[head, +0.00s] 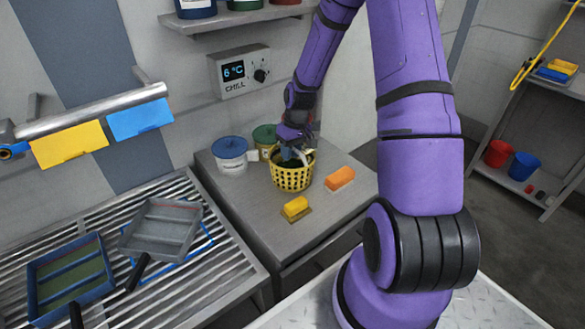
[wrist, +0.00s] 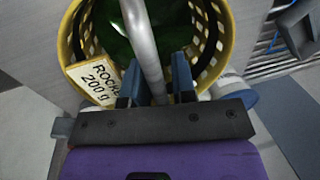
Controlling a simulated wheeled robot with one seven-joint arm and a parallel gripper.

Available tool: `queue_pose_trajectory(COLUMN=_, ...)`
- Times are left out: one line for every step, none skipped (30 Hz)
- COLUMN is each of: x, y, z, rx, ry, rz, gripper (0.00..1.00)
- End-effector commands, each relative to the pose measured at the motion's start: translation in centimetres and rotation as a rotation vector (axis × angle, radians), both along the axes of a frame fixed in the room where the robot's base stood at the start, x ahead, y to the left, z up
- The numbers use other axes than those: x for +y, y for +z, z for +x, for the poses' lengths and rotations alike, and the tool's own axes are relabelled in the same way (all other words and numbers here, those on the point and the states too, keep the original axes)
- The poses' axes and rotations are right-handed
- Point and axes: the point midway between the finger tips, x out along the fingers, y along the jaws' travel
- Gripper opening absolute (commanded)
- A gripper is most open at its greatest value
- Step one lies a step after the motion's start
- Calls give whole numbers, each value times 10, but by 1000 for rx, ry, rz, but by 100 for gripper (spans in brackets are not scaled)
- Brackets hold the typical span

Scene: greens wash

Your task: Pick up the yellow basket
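The yellow basket (head: 291,178) stands upright on the grey counter in the head view. It has perforated sides and holds dark green contents (wrist: 112,28), seen in the wrist view. A tag reading "ROCKE…" and "200 g" (wrist: 95,80) hangs at its rim. A grey bar handle (wrist: 143,40) arches over the basket. My gripper (wrist: 157,75) is over the basket, with one finger on each side of the handle. A small gap shows between the handle and the right finger. The gripper (head: 294,148) is small and partly hidden in the head view.
A blue-lidded tub (head: 230,158) and a green-lidded tub (head: 264,138) stand behind the basket. A yellow block (head: 296,208) and an orange block (head: 340,178) lie in front and to the right. A slatted rack (head: 190,262) with trays is at left.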

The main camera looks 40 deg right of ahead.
Motion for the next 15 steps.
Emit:
queue_pose_trajectory(x=1, y=-3, z=0, rx=1, ry=1, rz=0, gripper=25)
queue_pose_trajectory(x=1, y=-4, z=0, rx=1, ry=1, rz=0, gripper=25)
queue_pose_trajectory(x=1, y=-4, z=0, rx=1, ry=1, rz=0, gripper=25)
queue_pose_trajectory(x=1, y=-4, z=0, rx=0, ry=1, rz=0, gripper=25)
queue_pose_trajectory(x=1, y=-4, z=0, rx=0, ry=1, rz=0, gripper=25)
queue_pose_trajectory(x=1, y=-4, z=0, rx=0, ry=1, rz=0, gripper=25)
queue_pose_trajectory(x=1, y=-4, z=0, rx=0, ry=1, rz=0, gripper=25)
queue_pose_trajectory(x=1, y=-4, z=0, rx=0, ry=1, rz=0, gripper=25)
queue_pose_trajectory(x=1, y=-4, z=0, rx=0, ry=1, rz=0, gripper=20)
queue_pose_trajectory(x=1, y=-4, z=0, rx=0, ry=1, rz=0, gripper=13)
queue_pose_trajectory(x=1, y=-4, z=0, rx=0, ry=1, rz=0, gripper=6)
queue_pose_trajectory(x=1, y=-4, z=0, rx=0, ry=1, rz=0, gripper=0)
queue_pose_trajectory(x=1, y=-4, z=0, rx=0, ry=1, rz=0, gripper=0)
queue_pose_trajectory(x=1, y=-4, z=0, rx=0, ry=1, rz=0, gripper=0)
queue_pose_trajectory(x=1, y=-4, z=0, rx=0, ry=1, rz=0, gripper=0)
